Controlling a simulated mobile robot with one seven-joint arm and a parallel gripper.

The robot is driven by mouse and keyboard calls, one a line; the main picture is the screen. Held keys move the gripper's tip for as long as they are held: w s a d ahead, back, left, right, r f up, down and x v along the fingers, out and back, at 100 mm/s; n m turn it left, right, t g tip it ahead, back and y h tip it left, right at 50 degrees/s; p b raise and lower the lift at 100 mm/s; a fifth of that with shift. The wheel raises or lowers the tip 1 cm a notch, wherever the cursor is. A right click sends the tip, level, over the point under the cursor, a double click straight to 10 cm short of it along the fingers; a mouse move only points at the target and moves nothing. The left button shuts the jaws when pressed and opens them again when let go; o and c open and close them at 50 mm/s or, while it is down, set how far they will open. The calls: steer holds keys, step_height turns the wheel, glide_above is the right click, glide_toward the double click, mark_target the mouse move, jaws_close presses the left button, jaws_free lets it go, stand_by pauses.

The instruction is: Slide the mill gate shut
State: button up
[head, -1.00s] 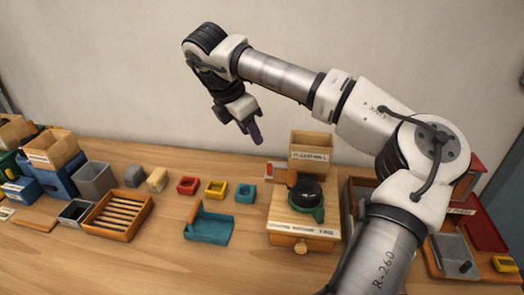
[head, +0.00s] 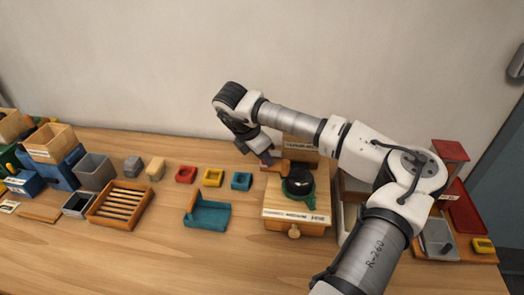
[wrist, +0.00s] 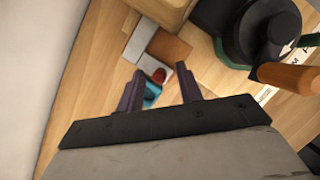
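The mill (head: 280,213) is a wooden box with a black round grinder top (head: 299,183) on a green ring and a wooden hopper (head: 300,143) behind it. My gripper (head: 268,160) is at the mill's back left, beside the hopper and partly hiding it. In the wrist view my gripper (wrist: 158,78) is open, its two dark fingers apart. A flat brown plate (wrist: 170,46), likely the gate, and a white plate (wrist: 140,40) lie just beyond the fingertips. A red knob (wrist: 158,75) shows between the fingertips. I cannot tell whether they touch it.
An orange-brown handle (wrist: 288,77) sticks out from the grinder, to the right of the fingers. Left of the mill are a teal tray (head: 208,212), small red, yellow and teal blocks, and a slatted wooden tray (head: 120,205). The front of the table is clear.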

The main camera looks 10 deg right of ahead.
jaws_close()
stand_by(0.3)
steer(key=shift+s+d+f+b, duration=0.15)
steer(key=shift+d+b, duration=0.25)
steer(key=shift+b, duration=0.2)
steer(key=shift+s+d+f+b, duration=0.1)
steer(key=shift+d+b, duration=0.3)
steer(key=shift+b, duration=0.15)
steer(key=shift+s+d+r+b, duration=0.1)
steer(key=shift+s+d+b, duration=0.2)
steer(key=shift+d+b, duration=0.3)
steer(key=shift+r, duration=0.15)
jaws_free()
